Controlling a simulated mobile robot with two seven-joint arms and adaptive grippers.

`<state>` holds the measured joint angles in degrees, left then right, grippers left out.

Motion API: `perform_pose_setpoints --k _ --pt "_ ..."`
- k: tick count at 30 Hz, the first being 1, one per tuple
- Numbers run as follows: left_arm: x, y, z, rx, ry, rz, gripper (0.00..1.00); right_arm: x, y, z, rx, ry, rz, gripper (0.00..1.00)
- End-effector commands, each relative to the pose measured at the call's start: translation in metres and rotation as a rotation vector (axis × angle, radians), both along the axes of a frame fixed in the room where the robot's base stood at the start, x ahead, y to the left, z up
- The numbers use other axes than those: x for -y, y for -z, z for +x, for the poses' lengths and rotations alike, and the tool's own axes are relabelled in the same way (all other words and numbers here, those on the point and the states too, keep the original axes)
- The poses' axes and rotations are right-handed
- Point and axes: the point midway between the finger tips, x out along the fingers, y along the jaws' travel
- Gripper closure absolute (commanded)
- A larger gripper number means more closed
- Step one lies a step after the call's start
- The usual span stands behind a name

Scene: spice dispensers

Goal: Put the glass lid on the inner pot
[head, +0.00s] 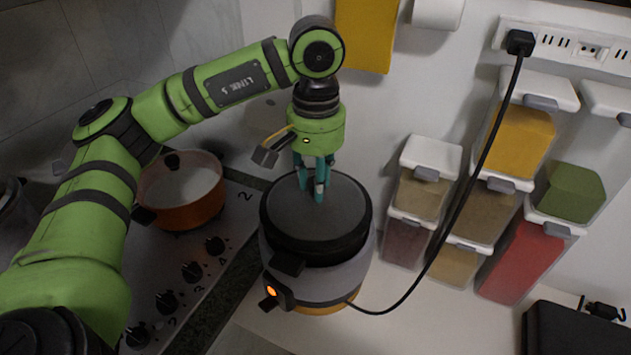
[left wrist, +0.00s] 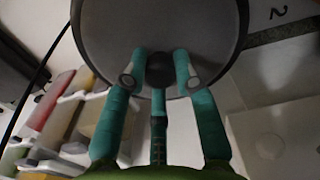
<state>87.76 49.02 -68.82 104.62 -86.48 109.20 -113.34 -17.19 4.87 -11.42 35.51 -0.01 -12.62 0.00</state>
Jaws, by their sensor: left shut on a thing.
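The glass lid (head: 300,218) is a dark grey disc with a black rim. It lies over the black inner pot (head: 325,251) of the round cooker, covering its opening in the head view. I cannot tell whether it rests fully on the rim. In the left wrist view the lid (left wrist: 205,35) fills the top, with a black knob (left wrist: 160,70) at its near middle. My left gripper (head: 317,190) points down over the lid. Its teal fingers (left wrist: 160,80) are shut around the knob. My right gripper is in neither view.
The grey cooker (head: 335,285) has a lit orange light and a black cable to the wall socket (head: 520,42). Left is a stove with an orange pot (head: 182,210). Spice dispensers (head: 515,140) line the right wall. A black box (head: 570,330) stands front right.

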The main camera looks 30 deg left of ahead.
Motion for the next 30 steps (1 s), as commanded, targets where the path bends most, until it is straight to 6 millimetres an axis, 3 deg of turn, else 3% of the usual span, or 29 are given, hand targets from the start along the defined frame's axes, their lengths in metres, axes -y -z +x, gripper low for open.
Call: perform_pose_setpoints --k 4,10,11,12,23,30 --pt "0.0 0.013 0.0 0.001 0.002 0.0 1.0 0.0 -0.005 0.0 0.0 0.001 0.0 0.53" --pt "0.0 0.015 0.0 0.001 0.001 -0.001 1.0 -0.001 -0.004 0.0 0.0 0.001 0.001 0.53" --pt "0.0 0.016 0.0 -0.001 0.001 0.0 0.59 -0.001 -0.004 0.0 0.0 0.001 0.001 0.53" --pt "0.0 0.016 0.0 -0.001 0.002 0.0 0.47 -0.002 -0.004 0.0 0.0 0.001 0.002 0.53" --pt "0.001 0.013 0.0 0.001 0.001 -0.001 0.47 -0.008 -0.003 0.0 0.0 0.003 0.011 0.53" --pt "0.001 -0.019 0.001 0.006 0.001 -0.003 0.47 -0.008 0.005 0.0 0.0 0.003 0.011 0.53"
